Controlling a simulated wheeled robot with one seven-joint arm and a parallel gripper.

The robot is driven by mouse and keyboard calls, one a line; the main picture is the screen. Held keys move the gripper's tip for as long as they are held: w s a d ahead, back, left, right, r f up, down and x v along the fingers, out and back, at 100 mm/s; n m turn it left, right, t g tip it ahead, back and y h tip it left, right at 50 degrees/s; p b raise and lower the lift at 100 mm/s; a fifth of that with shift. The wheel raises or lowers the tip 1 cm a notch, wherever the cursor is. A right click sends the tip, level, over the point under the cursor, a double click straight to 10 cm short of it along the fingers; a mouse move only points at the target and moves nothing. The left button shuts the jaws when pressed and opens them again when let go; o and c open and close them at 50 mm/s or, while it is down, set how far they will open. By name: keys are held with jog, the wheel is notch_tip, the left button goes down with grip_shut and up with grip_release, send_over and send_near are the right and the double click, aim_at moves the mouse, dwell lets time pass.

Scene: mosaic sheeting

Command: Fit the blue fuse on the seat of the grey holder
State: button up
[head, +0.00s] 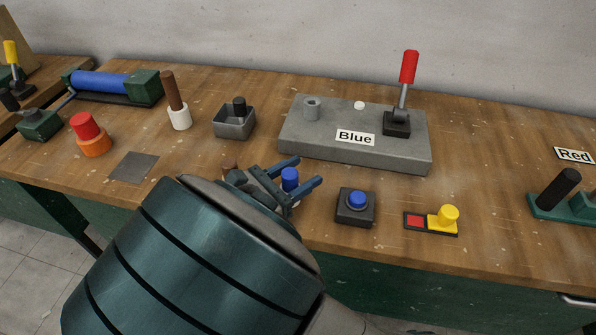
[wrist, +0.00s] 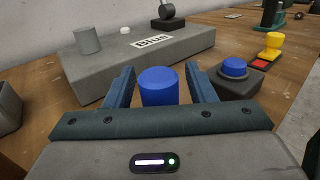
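The blue fuse (head: 290,178) is a short blue cylinder; it also shows in the wrist view (wrist: 158,87). My gripper (head: 307,170) is open, with one finger on each side of the fuse. In the wrist view a gap shows between the fuse and each finger, wider on the right. The fuse's lower end is hidden behind my gripper. The grey holder (head: 290,142) is a flat block labelled "Blue", just beyond my gripper. On it are a grey round post (head: 312,108), a small white disc (head: 359,105) and a raised red-handled lever (head: 408,68). I cannot tell which is the seat.
A dark box with a blue button (head: 357,200) and a yellow-knobbed switch (head: 448,216) stand right of my gripper. A grey open box (head: 235,124) and a white cup with a brown rod (head: 180,119) stand to the left. Some bare wood separates the fuse from the holder.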

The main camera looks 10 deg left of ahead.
jog(key=shift+f+b, duration=0.15)
jog(key=shift+b, duration=0.7)
jog(key=p+v, duration=0.1)
jog(key=v, duration=1.2)
jog(key=shift+s, duration=0.5)
jog(key=shift+f, duration=0.1)
